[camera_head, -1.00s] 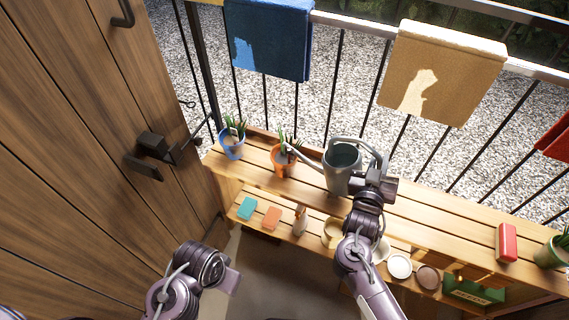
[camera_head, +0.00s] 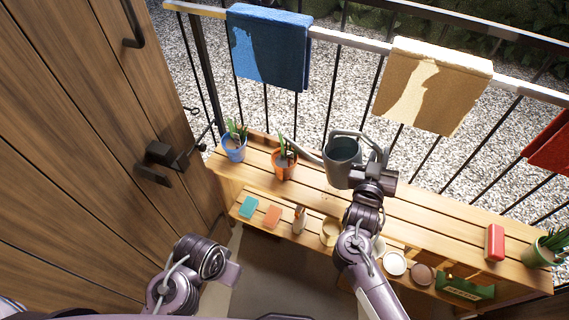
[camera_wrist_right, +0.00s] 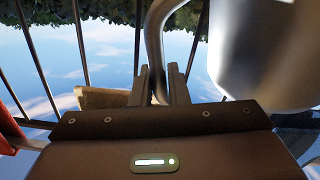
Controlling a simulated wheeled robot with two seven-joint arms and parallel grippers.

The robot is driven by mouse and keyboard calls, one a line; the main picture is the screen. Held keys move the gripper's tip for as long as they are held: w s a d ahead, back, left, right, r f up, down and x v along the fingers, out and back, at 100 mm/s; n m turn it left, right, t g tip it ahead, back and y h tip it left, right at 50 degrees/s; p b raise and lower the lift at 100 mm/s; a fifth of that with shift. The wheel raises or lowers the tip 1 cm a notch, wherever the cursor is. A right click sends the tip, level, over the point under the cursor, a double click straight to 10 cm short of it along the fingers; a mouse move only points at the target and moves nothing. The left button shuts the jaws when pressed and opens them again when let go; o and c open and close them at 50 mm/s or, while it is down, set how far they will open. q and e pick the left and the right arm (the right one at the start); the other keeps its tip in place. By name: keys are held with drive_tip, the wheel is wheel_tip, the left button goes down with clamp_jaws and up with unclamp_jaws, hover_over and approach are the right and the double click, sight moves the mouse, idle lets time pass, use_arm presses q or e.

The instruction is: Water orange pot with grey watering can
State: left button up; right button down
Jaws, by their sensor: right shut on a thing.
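The grey watering can (camera_head: 342,160) is held over the wooden bench by my right gripper (camera_head: 376,165), which is shut on its handle. In the right wrist view, the gripper (camera_wrist_right: 159,85) has its fingers around the grey handle tube, with the can body (camera_wrist_right: 262,50) at the right. The can's spout points left and its end is at the orange pot (camera_head: 284,164). The orange pot holds a green plant and stands on the bench top. I cannot tell whether water flows. My left gripper (camera_head: 232,275) is at the lower left, away from the bench; its fingers are unclear.
A blue pot (camera_head: 233,148) stands left of the orange pot. A red block (camera_head: 495,242) and a green-planted pot (camera_head: 545,250) are at the right. The lower shelf holds sponges, a bottle and dishes. A railing with towels runs behind; a wooden door (camera_head: 80,150) is left.

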drive_tip(key=shift+r, duration=0.1)
wheel_tip(320, 180, down, 7)
drive_tip(key=m+b, duration=0.3)
drive_tip(key=b, duration=0.3)
drive_tip(key=shift+d, duration=0.1)
drive_tip(key=shift+r, duration=0.1)
idle(0.4)
